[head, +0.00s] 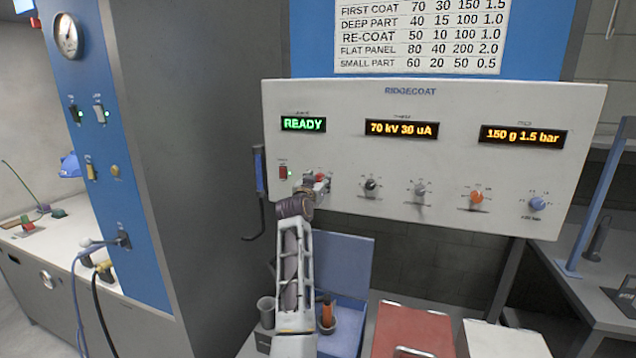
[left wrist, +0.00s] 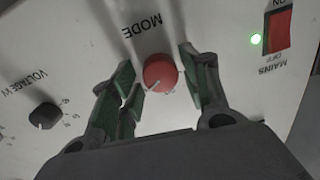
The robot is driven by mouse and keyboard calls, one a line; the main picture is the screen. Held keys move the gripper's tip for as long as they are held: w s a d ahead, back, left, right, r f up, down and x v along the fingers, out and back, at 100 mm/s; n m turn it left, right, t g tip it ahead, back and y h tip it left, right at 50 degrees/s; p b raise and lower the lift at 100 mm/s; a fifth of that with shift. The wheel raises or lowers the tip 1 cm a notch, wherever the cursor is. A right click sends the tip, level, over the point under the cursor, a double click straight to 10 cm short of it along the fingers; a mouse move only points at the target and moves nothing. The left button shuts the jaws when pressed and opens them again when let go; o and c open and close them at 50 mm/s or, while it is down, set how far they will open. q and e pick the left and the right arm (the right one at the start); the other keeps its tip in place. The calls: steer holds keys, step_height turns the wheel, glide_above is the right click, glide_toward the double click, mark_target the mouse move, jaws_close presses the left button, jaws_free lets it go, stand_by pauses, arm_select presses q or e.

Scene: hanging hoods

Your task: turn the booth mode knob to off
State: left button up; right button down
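The red mode knob (left wrist: 160,72) sits on the white panel under the upside-down word MODE in the left wrist view. A light pointer mark on it runs toward the lower left of that view. The two green-padded fingers of my left gripper (left wrist: 157,84) stand on either side of the knob, with a small gap showing on each side. In the head view my left gripper (head: 315,185) is at the lower left of the panel, partly covering the red knob (head: 320,176). The mode label positions are hidden. My right gripper is not in view.
The white RIDGECOAT panel (head: 345,100) reads READY, 70 kV 30 uA and 150 g 1.5 bar. A mains switch (head: 283,172) with a green light sits left of the mode knob. A black voltage knob (head: 371,187) is to the right. Trays stand below.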

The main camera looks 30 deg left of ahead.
arm_select(q)
steer(key=c, duration=0.7)
steer(key=shift+o, duration=0.2)
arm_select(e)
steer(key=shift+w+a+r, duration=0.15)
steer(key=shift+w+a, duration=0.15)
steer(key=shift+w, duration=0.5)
